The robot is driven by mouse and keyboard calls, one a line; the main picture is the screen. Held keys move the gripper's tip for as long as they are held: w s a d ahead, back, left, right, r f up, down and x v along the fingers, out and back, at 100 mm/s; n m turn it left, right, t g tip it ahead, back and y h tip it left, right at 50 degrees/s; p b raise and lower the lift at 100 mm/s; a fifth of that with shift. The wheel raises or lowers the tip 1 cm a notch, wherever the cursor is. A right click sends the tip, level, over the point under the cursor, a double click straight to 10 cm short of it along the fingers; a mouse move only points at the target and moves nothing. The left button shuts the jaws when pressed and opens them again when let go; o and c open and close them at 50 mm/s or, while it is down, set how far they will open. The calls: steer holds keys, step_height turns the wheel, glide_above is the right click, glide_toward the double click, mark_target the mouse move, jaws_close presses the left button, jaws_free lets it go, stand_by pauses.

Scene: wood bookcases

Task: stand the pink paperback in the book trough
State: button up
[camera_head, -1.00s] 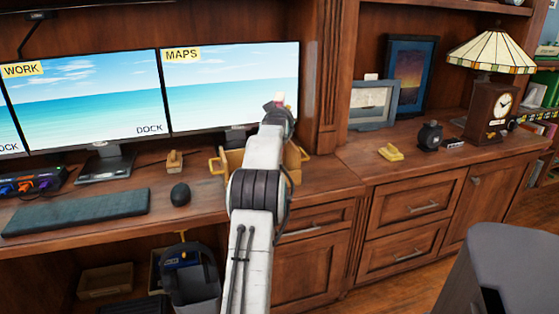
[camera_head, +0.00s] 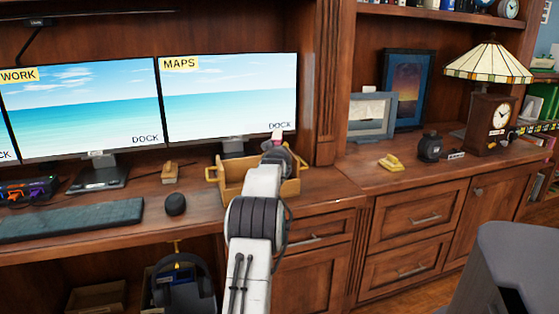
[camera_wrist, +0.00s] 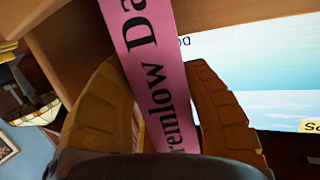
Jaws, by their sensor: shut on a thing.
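The pink paperback (camera_wrist: 160,60) is between the two fingers of my gripper (camera_wrist: 163,90) in the wrist view. Its pink spine with black lettering faces the camera and runs slantwise through the picture. The book trough (camera_head: 233,187), a light wooden box with side handles, stands on the desk below the right monitor. My gripper appears over the trough's right part. My arm hides part of the trough, and whether the book touches it cannot be told.
The right monitor (camera_head: 228,95) stands close behind the trough. A mouse (camera_head: 175,204), a keyboard (camera_head: 70,219) and a small wooden item (camera_head: 169,173) lie to the left. A bookcase upright (camera_head: 327,90) rises at the right. A yellow object (camera_head: 391,163) lies farther right.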

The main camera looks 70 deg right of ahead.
steer(key=shift+f, duration=0.3)
steer(key=shift+f, duration=0.1)
steer(key=o, duration=1.2)
steer(key=shift+f, duration=0.15)
